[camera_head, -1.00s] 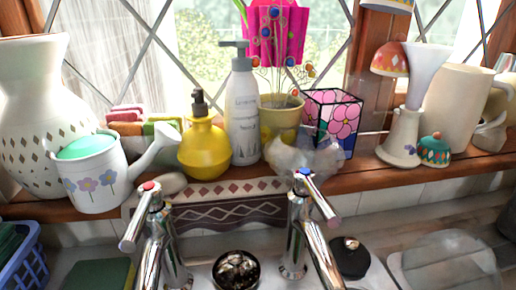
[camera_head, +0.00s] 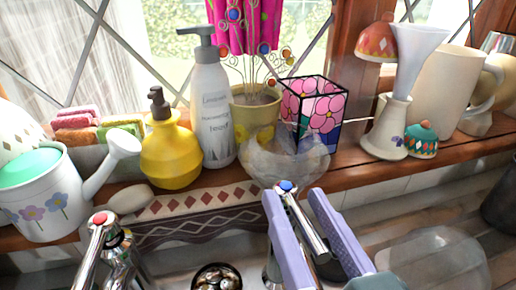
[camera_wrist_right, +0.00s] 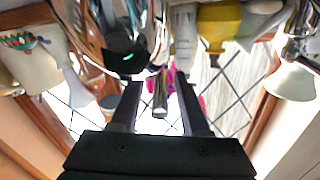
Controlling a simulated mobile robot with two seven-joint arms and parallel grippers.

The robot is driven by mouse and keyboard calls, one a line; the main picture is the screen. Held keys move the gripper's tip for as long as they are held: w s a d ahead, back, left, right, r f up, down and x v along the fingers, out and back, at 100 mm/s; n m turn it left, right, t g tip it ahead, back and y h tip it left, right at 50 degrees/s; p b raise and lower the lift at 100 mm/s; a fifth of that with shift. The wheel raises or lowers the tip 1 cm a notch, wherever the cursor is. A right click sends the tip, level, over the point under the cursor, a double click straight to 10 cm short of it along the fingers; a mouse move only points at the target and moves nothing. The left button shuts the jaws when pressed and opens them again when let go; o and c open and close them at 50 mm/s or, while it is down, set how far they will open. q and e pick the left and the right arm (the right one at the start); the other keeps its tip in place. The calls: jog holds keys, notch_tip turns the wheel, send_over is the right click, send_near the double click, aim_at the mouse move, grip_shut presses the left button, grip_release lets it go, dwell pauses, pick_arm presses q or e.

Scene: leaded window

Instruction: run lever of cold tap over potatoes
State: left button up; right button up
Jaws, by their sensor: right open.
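The cold tap (camera_head: 308,228) is a chrome tap with a blue-dotted lever, low in the middle of the head view. My right gripper (camera_head: 294,199) has two pale purple fingers, open, one on each side of this lever. In the right wrist view the lever (camera_wrist_right: 160,98) shows between the dark fingers (camera_wrist_right: 159,86); I cannot tell whether either finger touches it. A round dark-rimmed vessel (camera_head: 218,279) with several small brownish lumps is cut off at the bottom edge; I cannot tell whether these are potatoes. My left gripper is not in view.
A red-dotted chrome tap (camera_head: 103,238) stands to the left. A glass bowl (camera_head: 286,160) sits on the sill just behind the cold tap. A yellow dispenser (camera_head: 171,152), a watering can (camera_head: 45,200) and a floral box (camera_head: 318,112) line the sill.

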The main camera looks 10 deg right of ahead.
jog(key=shift+w, duration=0.1)
grip_shut()
dwell(0.3)
jog(key=shift+f, duration=0.15)
dwell(1.0)
